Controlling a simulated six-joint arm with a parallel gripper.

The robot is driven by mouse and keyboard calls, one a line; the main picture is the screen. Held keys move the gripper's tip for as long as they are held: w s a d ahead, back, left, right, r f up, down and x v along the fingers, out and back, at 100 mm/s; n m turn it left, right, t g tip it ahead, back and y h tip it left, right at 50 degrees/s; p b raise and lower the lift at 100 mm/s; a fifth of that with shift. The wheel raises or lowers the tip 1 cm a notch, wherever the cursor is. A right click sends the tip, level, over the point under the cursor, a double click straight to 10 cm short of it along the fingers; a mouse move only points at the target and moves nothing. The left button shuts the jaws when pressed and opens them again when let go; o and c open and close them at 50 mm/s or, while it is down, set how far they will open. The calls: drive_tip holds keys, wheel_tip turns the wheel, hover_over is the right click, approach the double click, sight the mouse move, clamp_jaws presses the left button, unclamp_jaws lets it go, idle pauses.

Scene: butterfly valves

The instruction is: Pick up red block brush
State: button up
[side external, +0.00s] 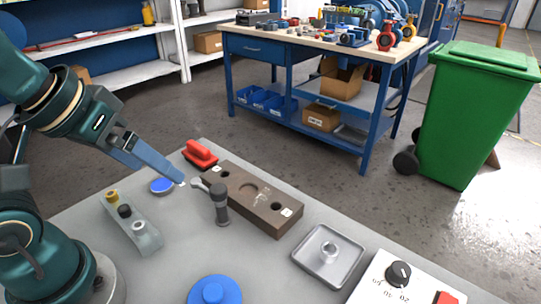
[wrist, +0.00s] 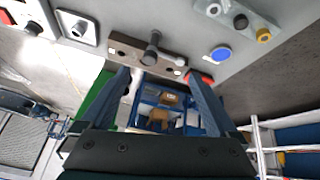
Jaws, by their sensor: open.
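The red block brush (side external: 200,153) lies at the far edge of the grey table, beside the left end of a brown block. In the wrist view, a red part of the brush (wrist: 207,79) shows just past the right finger, which hides some of it. My gripper (side external: 181,180) is open and empty, above the table. In the side view its tip appears below and left of the brush, apart from it. In the wrist view my gripper's two fingers (wrist: 158,74) stand wide apart, with the brush outside the right one.
A brown block (side external: 256,200) with holes and a dark grey valve handle (side external: 220,205) stand close to the gripper. A blue disc (side external: 161,186), a grey bar with knobs (side external: 130,222), a metal tray (side external: 329,257) and a larger blue knob (side external: 214,292) also occupy the table.

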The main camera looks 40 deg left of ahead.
drive_tip(key=w+a+r+n+g+y, duration=0.1)
drive_tip(key=w+a+r+n, duration=0.1)
drive_tip(key=w+n, duration=0.2)
drive_tip(key=w+a+r+n+y, duration=0.1)
drive_tip(key=w+a+r+n, duration=0.15)
drive_tip(key=w, duration=0.25)
drive_tip(key=n+g+y, duration=0.2)
drive_tip(key=n+g, duration=0.1)
drive_tip(key=n, duration=0.5)
hover_over(199, 146)
drive_tip(key=d, duration=0.3)
wheel_tip(199, 146, down, 10)
drive_tip(key=shift+w+d+r, duration=0.1)
drive_tip(key=shift+w, duration=0.05)
drive_tip(key=a+f, duration=0.1)
drive_tip(key=f, duration=0.2)
drive_tip(key=a+f+g, duration=0.1)
drive_tip(key=f, duration=0.3)
drive_tip(key=a+f+g, duration=0.1)
drive_tip(key=f, duration=0.2)
drive_tip(key=shift+s+a+f, duration=0.2)
drive_tip(key=shift+a+f, duration=0.15)
clamp_jaws()
